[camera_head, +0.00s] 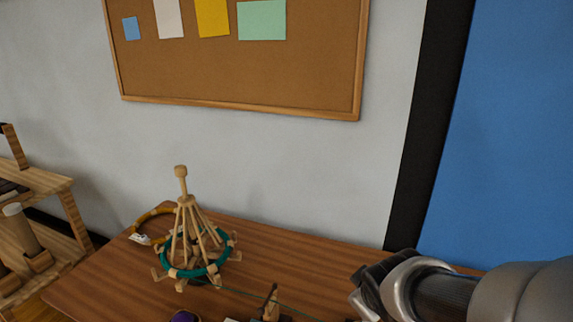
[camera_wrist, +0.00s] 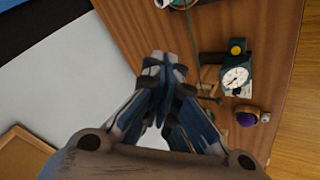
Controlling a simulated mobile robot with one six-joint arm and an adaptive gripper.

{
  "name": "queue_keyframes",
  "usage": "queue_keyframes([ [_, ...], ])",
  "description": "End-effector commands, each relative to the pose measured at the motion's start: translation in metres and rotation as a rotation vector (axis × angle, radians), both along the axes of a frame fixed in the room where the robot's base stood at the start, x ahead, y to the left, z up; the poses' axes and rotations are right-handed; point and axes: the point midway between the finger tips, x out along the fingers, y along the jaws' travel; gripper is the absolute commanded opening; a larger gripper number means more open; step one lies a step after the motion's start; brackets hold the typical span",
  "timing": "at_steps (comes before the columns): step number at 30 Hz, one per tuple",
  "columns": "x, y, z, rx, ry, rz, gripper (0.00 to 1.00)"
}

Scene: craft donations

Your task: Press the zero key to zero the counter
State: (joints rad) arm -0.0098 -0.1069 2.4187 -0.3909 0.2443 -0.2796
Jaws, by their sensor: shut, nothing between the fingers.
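The counter (camera_wrist: 246,60) shows in the wrist view at the right as a dark green device on the table. It has a white round dial (camera_wrist: 235,77) with a dark pointer, and a round yellow-orange button (camera_wrist: 236,48) beside the dial. No lettering is readable, so I cannot tell whether this button is the zero key. My gripper (camera_wrist: 165,58) is shut and empty, left of the counter in that view and apart from it. In the head view my gripper (camera_head: 364,290) is at the lower right, over the table; the counter is not clearly visible there.
A wooden yarn swift (camera_head: 192,230) with a teal yarn ring stands on the wooden table (camera_head: 100,280). A teal strand runs from it to the right. A purple-topped object (camera_wrist: 246,119) sits near the counter. A shelf (camera_head: 40,185) stands at left; a corkboard (camera_head: 250,75) hangs behind.

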Motion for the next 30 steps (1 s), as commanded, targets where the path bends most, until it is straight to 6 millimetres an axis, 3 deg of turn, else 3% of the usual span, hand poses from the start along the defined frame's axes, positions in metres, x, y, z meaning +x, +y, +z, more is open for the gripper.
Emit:
queue_keyframes([
  [1, -0.02, -0.005, 0.017, 0.032, -0.002, -0.076, 0.0],
  [6, -0.096, -0.007, 0.047, 0.179, 0.05, -0.321, 0.0],
  [9, -0.136, 0.0, 0.055, 0.266, 0.086, -0.425, 0.0],
  [13, -0.174, 0.011, 0.059, 0.351, 0.128, -0.506, 0.0],
  [18, -0.195, 0.018, 0.06, 0.395, 0.157, -0.546, 0.0],
  [30, -0.196, 0.018, 0.06, 0.397, 0.16, -0.548, 0.0],
])
